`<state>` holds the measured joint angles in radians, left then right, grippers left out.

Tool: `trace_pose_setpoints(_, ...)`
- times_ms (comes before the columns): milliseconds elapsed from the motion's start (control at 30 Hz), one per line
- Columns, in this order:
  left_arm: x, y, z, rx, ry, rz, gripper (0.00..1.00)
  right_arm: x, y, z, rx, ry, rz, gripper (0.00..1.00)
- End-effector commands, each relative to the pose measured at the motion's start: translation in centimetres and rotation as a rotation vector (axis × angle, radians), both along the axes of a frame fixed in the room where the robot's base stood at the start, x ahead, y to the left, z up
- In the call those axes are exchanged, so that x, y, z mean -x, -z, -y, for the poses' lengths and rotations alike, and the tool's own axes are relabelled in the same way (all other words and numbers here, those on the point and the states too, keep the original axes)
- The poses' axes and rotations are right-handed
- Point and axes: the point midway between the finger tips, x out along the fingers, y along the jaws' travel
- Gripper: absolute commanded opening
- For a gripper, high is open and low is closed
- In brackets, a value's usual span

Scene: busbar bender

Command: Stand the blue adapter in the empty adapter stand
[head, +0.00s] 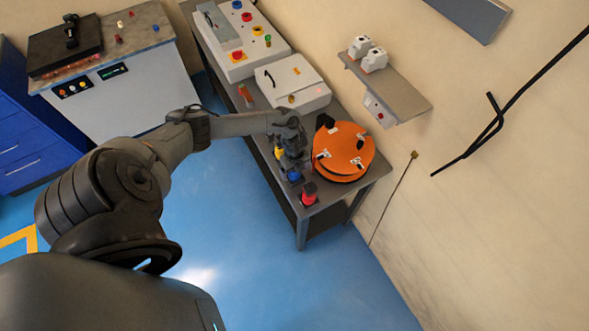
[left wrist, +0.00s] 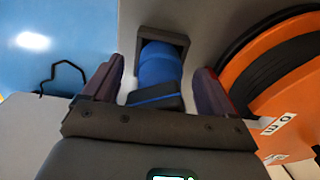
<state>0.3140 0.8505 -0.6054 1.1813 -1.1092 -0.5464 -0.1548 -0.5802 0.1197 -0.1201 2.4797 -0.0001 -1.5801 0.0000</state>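The blue adapter (left wrist: 158,66) has a round blue body and a dark block at its near end. In the left wrist view its far end meets a dark square adapter stand (left wrist: 178,38) and appears to sit inside it. My left gripper (left wrist: 157,78) has one finger on each side of the adapter, with a visible gap on both sides. In the head view the left gripper (head: 291,160) is over the near part of the bench, just above the blue adapter (head: 293,175), and partly hides it. A red adapter (head: 308,190) stands nearer the bench's front corner. My right gripper is not in view.
An orange round reel (head: 345,150) lies close to the right of the left gripper. A yellow piece (head: 279,153) shows beside the gripper. White control boxes (head: 292,82) fill the back of the grey bench (head: 328,198). A wall shelf (head: 400,95) is at the right.

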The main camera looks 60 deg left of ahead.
Motion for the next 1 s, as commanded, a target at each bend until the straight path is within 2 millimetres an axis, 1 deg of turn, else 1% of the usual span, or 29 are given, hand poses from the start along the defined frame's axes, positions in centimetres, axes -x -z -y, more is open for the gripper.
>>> trace_pose_setpoints(233,0.0,-0.2,0.0,0.000,0.000,0.000,0.87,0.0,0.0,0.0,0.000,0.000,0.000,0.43)
trace_pose_setpoints(367,0.0,-1.1,0.0,0.000,0.002,0.000,0.87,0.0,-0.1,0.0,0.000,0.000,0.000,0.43)
trace_pose_setpoints(467,0.0,-2.5,-0.1,-0.001,0.003,0.001,0.87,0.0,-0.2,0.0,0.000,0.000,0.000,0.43)
trace_pose_setpoints(800,-0.1,-8.2,-0.1,-0.002,0.003,0.002,0.87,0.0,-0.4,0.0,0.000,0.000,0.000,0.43)
trace_pose_setpoints(1000,-0.1,-10.2,0.0,0.000,0.001,0.002,0.87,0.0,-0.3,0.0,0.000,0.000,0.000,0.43)
